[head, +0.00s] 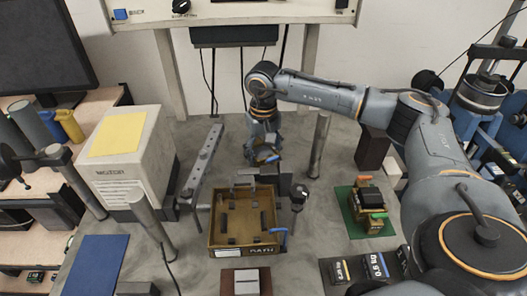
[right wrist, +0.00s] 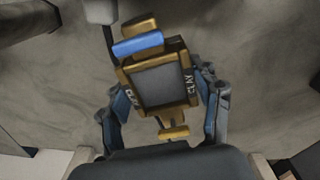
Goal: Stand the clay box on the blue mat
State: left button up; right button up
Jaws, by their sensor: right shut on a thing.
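The clay box (right wrist: 160,84) is a small brown box with a dark grey face, CLAY lettering on its sides and a blue piece at one end. In the right wrist view it sits between the two fingers of my right gripper (head: 264,150), which is shut on it. In the head view the gripper hangs above the middle of the table, behind a brown tray, and mostly hides the box. The blue mat (head: 95,266) lies bare at the front left, well to the left of the gripper. My left gripper is not in view.
The open brown tray (head: 215,232) stands front centre. A grey slotted bar (head: 200,160) and a post (head: 152,222) stand between gripper and mat. A green mat (head: 352,222) with a dark-topped box is at right.

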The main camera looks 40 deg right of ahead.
jog(key=shift+s+a+f+b, duration=0.1)
jog(key=shift+s+f+b, duration=0.1)
jog(key=shift+f+b, duration=0.35)
jog(key=shift+c, duration=0.6)
jog(key=o, duration=1.4)
jog(key=shift+s+f, duration=0.1)
jog(key=shift+f, duration=0.05)
jog(key=shift+o, duration=0.8)
